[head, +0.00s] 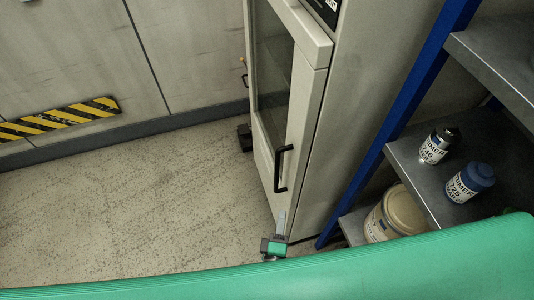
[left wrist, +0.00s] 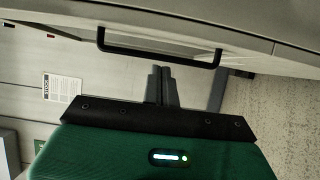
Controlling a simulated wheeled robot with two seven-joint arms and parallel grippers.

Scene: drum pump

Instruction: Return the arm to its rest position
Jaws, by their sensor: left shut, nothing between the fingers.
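My left gripper (head: 279,237) shows small at the foot of the tall cabinet (head: 345,110), below the black door handle (head: 282,168), with a gap between them. In the left wrist view its two dark fingers (left wrist: 161,84) are together, with nothing between them. The black handle (left wrist: 158,50) crosses that view just beyond the fingertips; I cannot tell the exact distance. A broad green part of my own arm fills the bottom of the head view. My right gripper is not in view.
The cabinet door looks closed. At right, a blue-posted shelf (head: 408,165) holds a bottle with a dark cap (head: 437,146) and a blue-capped bottle (head: 469,183). A beige drum (head: 395,214) stands below. Open floor (head: 140,205) lies left of the cabinet.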

